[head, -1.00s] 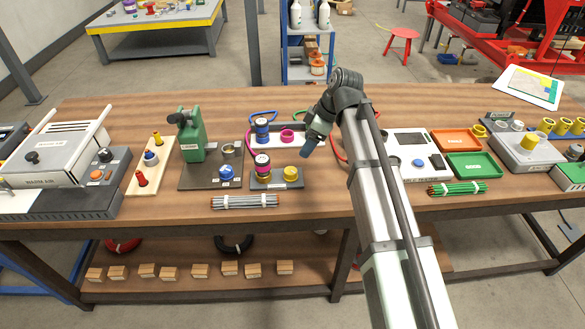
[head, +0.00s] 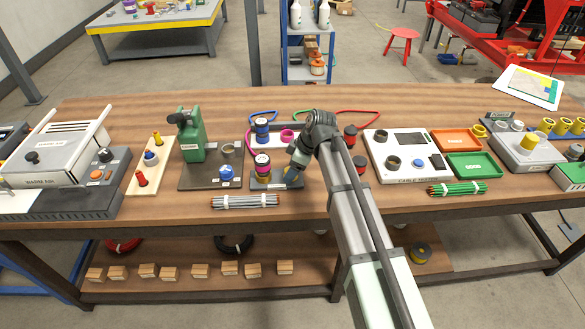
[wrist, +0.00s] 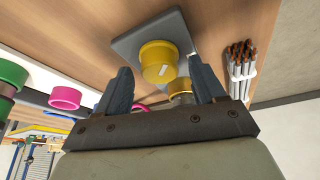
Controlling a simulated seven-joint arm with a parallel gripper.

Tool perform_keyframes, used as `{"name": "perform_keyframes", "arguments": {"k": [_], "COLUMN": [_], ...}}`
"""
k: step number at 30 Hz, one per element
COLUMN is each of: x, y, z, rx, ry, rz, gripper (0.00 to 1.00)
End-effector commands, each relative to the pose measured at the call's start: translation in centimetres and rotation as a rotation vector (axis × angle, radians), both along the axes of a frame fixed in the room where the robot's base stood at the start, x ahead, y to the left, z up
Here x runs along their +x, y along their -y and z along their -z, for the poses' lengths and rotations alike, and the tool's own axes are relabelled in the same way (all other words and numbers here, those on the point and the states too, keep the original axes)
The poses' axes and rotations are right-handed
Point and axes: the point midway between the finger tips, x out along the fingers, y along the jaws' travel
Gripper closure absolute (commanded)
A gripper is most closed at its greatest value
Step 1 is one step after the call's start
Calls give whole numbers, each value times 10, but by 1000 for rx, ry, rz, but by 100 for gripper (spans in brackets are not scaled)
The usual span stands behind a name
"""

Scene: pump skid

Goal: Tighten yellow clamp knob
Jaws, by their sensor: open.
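The yellow clamp knob (wrist: 157,53) is a round yellow cap with a pale mark on its face, on a dark grey plate (wrist: 128,45). In the wrist view it lies between the fingertips of my gripper (wrist: 161,66), with a gap on each side. My gripper is open and empty. In the head view my gripper (head: 292,176) is over the right part of the plate and hides most or all of the knob. A second yellow, brass-like part (wrist: 180,87) shows beyond the knob, partly behind my gripper.
A bundle of grey rods (head: 245,201) lies in front. A pink ring (wrist: 65,97) and a green ring (wrist: 12,75) show left. A white panel (head: 400,170) is to the right.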

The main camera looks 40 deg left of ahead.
Motion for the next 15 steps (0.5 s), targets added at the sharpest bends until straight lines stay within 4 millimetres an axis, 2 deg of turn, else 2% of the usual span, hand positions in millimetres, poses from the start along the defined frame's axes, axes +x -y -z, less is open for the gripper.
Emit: {"name": "perform_keyframes", "arguments": {"k": [10, 15], "x": [0, 0], "y": [-1, -1], "z": [3, 3], "rx": [0, 0], "ry": [0, 0], "rz": [0, 0], "gripper": [31, 46]}}
